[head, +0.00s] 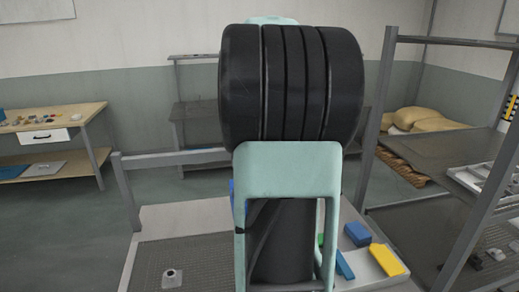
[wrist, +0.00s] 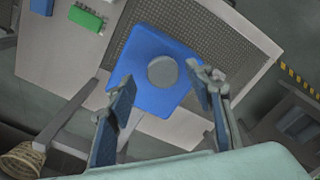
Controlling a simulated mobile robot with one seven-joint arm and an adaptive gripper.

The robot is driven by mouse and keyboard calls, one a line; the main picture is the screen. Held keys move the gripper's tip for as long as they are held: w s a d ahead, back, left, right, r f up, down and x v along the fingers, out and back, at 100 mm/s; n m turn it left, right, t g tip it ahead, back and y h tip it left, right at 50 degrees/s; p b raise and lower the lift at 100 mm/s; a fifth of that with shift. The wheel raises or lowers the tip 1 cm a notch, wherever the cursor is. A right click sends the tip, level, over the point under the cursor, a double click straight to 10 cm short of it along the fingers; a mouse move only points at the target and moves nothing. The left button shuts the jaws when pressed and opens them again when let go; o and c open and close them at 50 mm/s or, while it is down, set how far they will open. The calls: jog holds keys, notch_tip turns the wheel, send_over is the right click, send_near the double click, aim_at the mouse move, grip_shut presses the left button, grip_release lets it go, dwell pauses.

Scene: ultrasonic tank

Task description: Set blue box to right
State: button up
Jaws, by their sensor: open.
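A blue box (wrist: 148,45) with a round grey patch or disc (wrist: 163,72) on its face lies in the wrist view, at the edge of a dark mesh. My gripper (wrist: 160,82) is open, with one finger on each side of the box's near part in the picture. I cannot tell whether the fingers touch it. In the head view my arm hides the gripper, and only a sliver of blue (head: 232,192) shows at its left side. Another blue block (head: 357,234) lies on the bench to the right of my arm.
A yellow block (head: 387,260), a second blue piece (head: 344,265) and a green piece (wrist: 86,17) lie on the pale bench top (head: 190,216). A small grey part (head: 172,279) sits on the mesh at left. Metal posts (head: 376,120) and a rail (head: 175,158) stand around the bench.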

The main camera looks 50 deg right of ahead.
notch_tip(320, 180, up, 10)
jog(key=shift+f, duration=0.2)
dwell(0.6)
